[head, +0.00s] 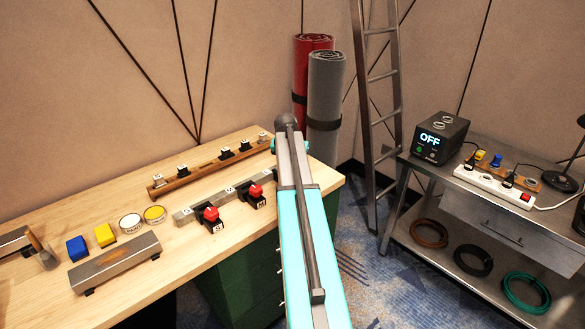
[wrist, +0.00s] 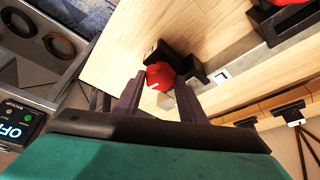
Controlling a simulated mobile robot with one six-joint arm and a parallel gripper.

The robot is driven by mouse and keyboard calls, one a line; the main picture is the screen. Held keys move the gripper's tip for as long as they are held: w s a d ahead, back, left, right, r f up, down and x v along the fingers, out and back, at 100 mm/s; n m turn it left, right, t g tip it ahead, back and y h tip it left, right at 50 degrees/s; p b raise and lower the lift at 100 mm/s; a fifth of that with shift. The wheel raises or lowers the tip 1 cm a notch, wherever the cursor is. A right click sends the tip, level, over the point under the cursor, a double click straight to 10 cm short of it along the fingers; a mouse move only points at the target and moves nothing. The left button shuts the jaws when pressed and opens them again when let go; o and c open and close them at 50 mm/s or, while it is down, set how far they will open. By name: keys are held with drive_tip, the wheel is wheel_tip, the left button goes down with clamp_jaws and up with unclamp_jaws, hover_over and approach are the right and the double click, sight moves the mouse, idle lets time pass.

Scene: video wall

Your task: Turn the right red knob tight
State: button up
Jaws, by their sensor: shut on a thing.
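The other red knob (wrist: 288,2) is cut off at the top right there. In the head view my gripper is hidden behind my arm, and the knob's turning angle cannot be told.
The grey rail (head: 190,216) runs behind the knobs, with a brown hook rail (head: 182,182) beyond. Yellow and blue blocks, round tins and a metal bar lie left on the bench. A steel cart (head: 455,185) with an OFF box (head: 440,137) stands right; a ladder (head: 380,100) stands between.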

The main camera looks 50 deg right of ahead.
drive_tip(key=o, duration=1)
drive_tip(key=shift+b+v, duration=1.05)
drive_tip(key=shift+v, duration=5.85)
drive_tip(key=shift+f, duration=0.1)
